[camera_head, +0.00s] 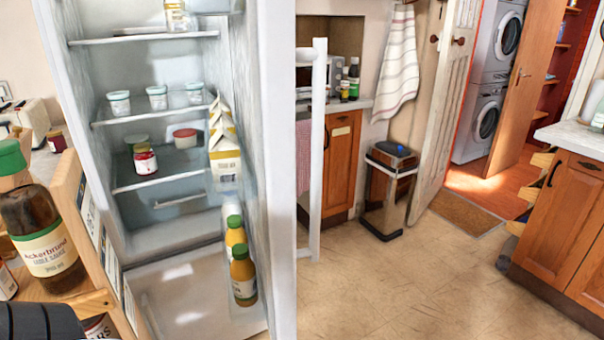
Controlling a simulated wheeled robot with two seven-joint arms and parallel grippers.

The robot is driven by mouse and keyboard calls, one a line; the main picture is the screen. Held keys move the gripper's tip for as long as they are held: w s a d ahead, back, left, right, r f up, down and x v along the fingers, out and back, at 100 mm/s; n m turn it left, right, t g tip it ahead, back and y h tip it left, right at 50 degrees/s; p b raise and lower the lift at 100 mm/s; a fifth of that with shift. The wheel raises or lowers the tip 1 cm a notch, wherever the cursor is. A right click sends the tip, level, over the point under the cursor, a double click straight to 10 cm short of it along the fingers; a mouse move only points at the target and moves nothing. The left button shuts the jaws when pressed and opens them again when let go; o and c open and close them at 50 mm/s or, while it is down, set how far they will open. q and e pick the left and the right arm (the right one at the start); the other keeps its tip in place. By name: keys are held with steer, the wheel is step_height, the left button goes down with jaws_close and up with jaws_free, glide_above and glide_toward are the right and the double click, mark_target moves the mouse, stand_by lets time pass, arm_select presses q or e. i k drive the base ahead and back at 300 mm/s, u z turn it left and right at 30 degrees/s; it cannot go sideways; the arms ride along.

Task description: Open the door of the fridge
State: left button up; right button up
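The fridge (90,20) stands at the left with its inside in plain view. Its white door (281,200) is swung wide open, standing edge-on towards me. The long white door handle (318,150) is on the door's right, outer side. Milk cartons (225,160) and juice bottles (243,277) sit along the door's inner side. White tubs (157,97) and a red-labelled jar (145,160) stand on the shelves. Neither gripper can be made out. A dark, ribbed part, probably of my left arm, shows at the bottom left corner.
A wooden rack with a sauce bottle (47,245) stands close at the lower left, beside the fridge. Open tiled floor (400,290) lies right of the door. A bin (387,190) and wooden cabinets (565,215) stand farther off.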

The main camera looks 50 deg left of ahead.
mark_target(264, 54)
steer(key=u, duration=1.3)
